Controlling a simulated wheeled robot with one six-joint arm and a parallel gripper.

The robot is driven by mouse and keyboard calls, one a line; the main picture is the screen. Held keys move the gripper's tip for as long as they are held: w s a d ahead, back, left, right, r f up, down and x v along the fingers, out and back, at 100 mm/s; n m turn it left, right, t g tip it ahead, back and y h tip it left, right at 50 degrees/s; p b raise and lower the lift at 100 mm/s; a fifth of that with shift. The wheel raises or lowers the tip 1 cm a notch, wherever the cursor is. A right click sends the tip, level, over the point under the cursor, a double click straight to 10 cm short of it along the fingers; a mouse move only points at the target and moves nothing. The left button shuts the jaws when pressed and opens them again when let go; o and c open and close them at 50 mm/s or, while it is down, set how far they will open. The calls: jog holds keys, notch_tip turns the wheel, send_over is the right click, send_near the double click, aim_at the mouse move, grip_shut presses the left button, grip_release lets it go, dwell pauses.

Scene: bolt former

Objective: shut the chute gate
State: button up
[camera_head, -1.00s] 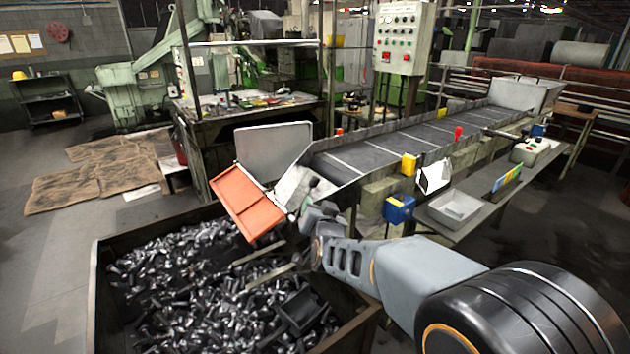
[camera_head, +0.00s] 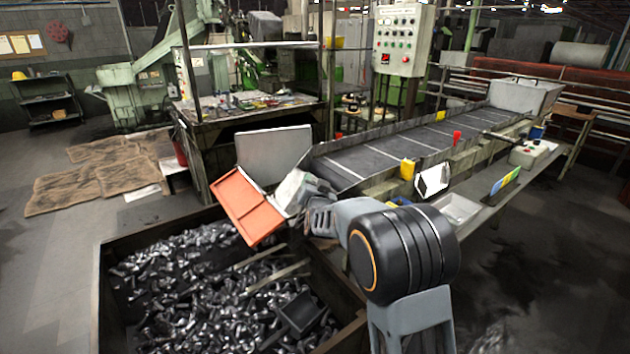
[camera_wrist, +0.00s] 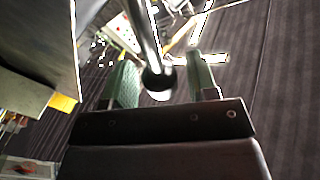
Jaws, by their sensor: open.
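An orange-red tilted panel (camera_head: 245,205) hangs at the chute's lower end, over the bolt bin. A grey flat plate (camera_head: 273,152) stands up behind it. I cannot tell which of the two is the gate. My gripper (camera_wrist: 165,83) is at the chute mouth, just right of the orange panel in the head view, where my arm partly hides it. In the wrist view its two green fingers are apart. A metal rod with a dark rounded end (camera_wrist: 158,82) shows between them; contact cannot be told.
The bin (camera_head: 108,290) below is full of loose bolts. The conveyor (camera_head: 385,150) runs back to the right, with yellow and red blocks on its edge. A side shelf with a grey tray (camera_head: 458,208) and a control box (camera_head: 530,152) lies to the right.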

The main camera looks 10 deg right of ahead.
jog(key=shift+w+d, duration=0.1)
jog(key=shift+w, duration=0.65)
jog(key=shift+c, duration=0.5)
grip_shut()
